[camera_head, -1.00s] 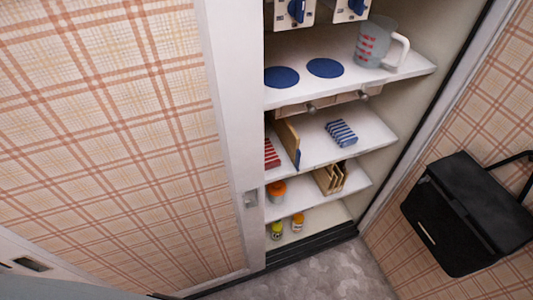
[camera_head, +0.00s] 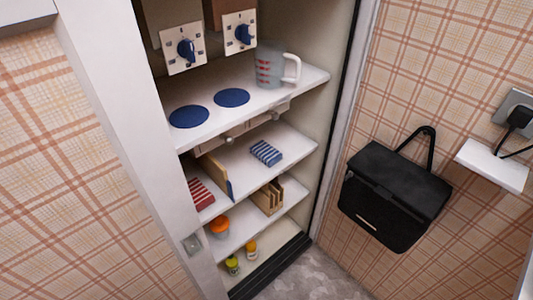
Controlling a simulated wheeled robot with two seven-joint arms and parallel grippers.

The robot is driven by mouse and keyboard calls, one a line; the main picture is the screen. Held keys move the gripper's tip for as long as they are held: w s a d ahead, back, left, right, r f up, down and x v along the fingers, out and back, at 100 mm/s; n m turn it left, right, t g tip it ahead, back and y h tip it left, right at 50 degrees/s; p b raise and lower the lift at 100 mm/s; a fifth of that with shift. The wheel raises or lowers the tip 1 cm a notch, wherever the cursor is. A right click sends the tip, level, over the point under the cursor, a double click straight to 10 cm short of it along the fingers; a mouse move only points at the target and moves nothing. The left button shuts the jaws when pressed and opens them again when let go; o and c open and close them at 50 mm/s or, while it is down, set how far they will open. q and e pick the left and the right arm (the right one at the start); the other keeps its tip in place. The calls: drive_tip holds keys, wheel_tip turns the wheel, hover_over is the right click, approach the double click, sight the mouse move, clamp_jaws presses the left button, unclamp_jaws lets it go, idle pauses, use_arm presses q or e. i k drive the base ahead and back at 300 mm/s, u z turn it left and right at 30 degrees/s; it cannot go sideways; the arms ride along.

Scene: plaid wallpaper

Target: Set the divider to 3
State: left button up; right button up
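An upright wooden divider (camera_head: 214,175) with a blue front edge stands on the middle shelf (camera_head: 240,164) of the cupboard. A red-and-white striped stack (camera_head: 200,194) lies to its left, and a blue-and-white striped stack (camera_head: 266,153) lies to its right. I cannot make out any position numbers by the divider. Neither of my grippers is in view.
Two blue-knobbed dials (camera_head: 186,49) (camera_head: 241,32) hang above the top shelf. It holds two blue discs (camera_head: 189,117) (camera_head: 231,98) and a measuring jug (camera_head: 270,64). Lower are a wooden rack (camera_head: 268,196) and small jars. A black bag (camera_head: 394,190) hangs on the right wall.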

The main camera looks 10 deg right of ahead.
sight(212, 168)
drive_tip(key=z, duration=0.5)
drive_tip(key=k, duration=0.6)
drive_tip(key=z, duration=0.6)
drive_tip(key=i, duration=0.95)
drive_tip(key=u, duration=0.5)
